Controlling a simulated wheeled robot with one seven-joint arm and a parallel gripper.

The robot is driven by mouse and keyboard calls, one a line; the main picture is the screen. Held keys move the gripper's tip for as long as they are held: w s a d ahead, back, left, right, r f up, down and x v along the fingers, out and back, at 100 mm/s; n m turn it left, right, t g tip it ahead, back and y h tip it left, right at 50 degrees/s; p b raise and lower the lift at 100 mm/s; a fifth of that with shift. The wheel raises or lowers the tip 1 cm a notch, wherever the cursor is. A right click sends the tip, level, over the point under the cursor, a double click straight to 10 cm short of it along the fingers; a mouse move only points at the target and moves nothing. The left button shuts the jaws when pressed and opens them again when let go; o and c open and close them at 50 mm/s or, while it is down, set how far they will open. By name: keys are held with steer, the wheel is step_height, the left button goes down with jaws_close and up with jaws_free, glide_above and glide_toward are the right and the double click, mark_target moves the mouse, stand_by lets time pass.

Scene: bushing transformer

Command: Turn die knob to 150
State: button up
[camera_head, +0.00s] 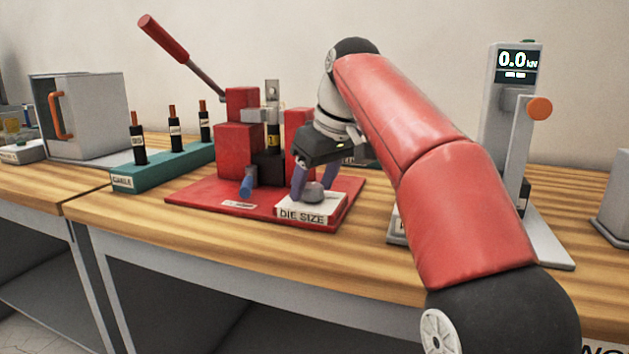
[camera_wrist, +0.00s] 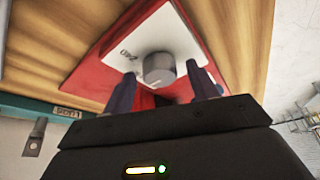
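The die knob (camera_head: 313,192) is a small grey round knob on a white block labelled DIE SIZE (camera_head: 302,217). In the wrist view the knob (camera_wrist: 158,69) shows on the white block (camera_wrist: 150,32), just beyond the fingertips. My gripper (camera_head: 312,181) is above and behind the knob, with its fingers pointing down. In the wrist view my gripper (camera_wrist: 163,84) is open, one finger on each side of the knob's near edge, with visible gaps. The knob's setting and any 150 mark cannot be read.
The white block sits on a red base (camera_head: 345,209) with a red press and a raised lever (camera_head: 165,38). A green rack labelled CABLE (camera_head: 150,177) holds black pieces at left. A gauge stand reading 0.0 kN (camera_head: 517,62) stands at right. Bare wooden table lies in front.

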steer(key=v, duration=0.7)
steer(key=shift+d+r, duration=0.15)
steer(key=shift+r, duration=0.2)
steer(key=shift+s, duration=0.15)
stand_by(0.4)
